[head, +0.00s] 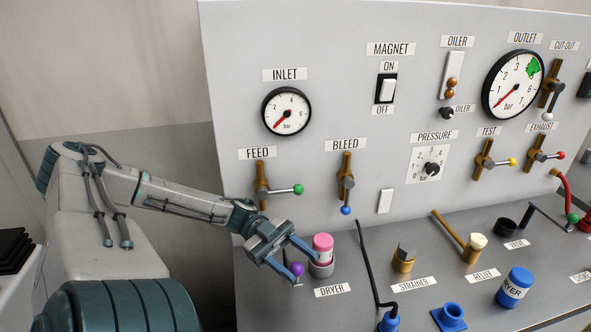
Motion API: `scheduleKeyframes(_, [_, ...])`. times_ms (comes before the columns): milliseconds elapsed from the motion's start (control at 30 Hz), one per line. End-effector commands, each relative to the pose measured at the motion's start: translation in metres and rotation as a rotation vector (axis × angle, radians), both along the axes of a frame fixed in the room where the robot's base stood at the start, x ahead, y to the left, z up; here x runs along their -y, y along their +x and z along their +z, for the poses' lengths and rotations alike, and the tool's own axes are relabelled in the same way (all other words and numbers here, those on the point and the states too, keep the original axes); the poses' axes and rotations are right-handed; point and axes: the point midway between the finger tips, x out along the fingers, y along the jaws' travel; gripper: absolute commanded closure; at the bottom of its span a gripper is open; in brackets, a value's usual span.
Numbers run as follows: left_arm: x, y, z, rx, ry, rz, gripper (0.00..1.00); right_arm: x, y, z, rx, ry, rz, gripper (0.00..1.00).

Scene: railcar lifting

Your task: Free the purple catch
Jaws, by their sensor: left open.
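The purple catch (297,269) is a small purple ball on the front left of a grey cylindrical holder (321,268), above the DRYER label. A pink cylinder (323,247) with a white band stands upright in that holder. My left gripper (303,258) reaches in from the left with its blue fingers open. One fingertip is close to the purple ball and the other is beside the pink cylinder. I cannot tell whether either finger touches. My right gripper does not show.
The upright grey panel (224,100) carries gauges, valves and a switch.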

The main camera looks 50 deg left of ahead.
Motion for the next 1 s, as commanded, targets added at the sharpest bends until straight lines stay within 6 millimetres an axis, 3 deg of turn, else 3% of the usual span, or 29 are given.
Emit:
scheduleKeyframes(33, [0.0, 0.0, 0.017, 0.0, 0.0, -0.001, 0.52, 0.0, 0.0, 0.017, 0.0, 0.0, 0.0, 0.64])
scheduleKeyframes(67, [0.003, -0.004, 0.018, -0.002, -0.002, -0.001, 0.52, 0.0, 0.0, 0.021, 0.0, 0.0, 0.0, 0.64])
scheduleKeyframes(367, [0.058, -0.058, 0.021, -0.004, -0.004, -0.002, 0.52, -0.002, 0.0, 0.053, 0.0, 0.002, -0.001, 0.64])
scheduleKeyframes(700, [0.104, -0.104, 0.022, -0.001, -0.003, -0.001, 0.52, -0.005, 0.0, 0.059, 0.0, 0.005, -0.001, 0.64])
scheduleKeyframes(1000, [0.114, -0.113, 0.023, 0.001, -0.001, 0.0, 0.52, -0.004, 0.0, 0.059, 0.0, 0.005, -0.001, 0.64])
